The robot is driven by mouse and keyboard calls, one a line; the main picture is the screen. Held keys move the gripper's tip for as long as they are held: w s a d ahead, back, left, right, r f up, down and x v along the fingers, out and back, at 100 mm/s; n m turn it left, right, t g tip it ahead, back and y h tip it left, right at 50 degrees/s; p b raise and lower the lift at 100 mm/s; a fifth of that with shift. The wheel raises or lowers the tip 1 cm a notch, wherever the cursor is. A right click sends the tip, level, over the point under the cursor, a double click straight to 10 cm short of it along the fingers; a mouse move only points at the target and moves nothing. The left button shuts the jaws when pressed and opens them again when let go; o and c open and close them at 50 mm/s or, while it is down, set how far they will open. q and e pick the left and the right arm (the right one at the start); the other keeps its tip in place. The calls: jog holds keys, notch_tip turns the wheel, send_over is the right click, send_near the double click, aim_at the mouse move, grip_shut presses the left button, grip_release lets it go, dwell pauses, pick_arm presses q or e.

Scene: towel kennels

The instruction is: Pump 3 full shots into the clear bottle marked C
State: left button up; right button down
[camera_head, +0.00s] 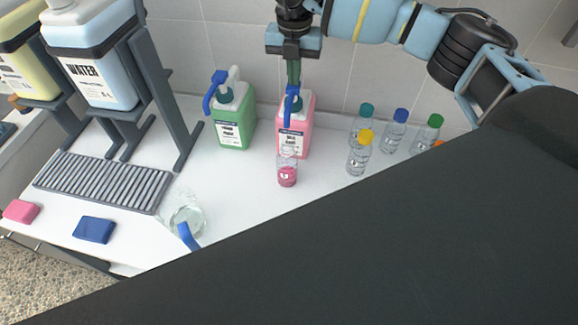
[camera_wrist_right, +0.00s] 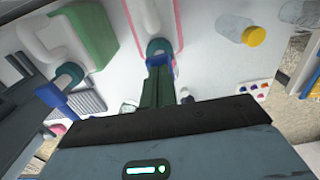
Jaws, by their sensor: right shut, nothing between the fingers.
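The pink jug (camera_head: 305,125) stands against the back wall with a pump on top and a blue nozzle (camera_head: 289,108) pointing toward me. A small clear bottle (camera_head: 288,172) with pink liquid in its lower part stands in front of it, under the nozzle; its round mark is too small to read. My right gripper (camera_head: 293,82) is shut and empty, fingers pointing down directly over the pump head. In the right wrist view its fingertips (camera_wrist_right: 158,68) are at the teal pump collar (camera_wrist_right: 158,46); whether they touch cannot be told. My left gripper is out of view.
A green pump jug (camera_head: 236,125) stands left of the pink one. Capped clear bottles, one yellow-capped (camera_head: 359,155), stand to the right. A clear jug (camera_head: 187,213), a drain grate (camera_head: 100,183), a blue sponge (camera_head: 94,230) and WATER tank (camera_head: 95,75) are left.

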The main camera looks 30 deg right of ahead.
jog(key=shift+r, duration=1.2)
notch_tip(320, 180, up, 6)
dwell(0.5)
dwell(0.5)
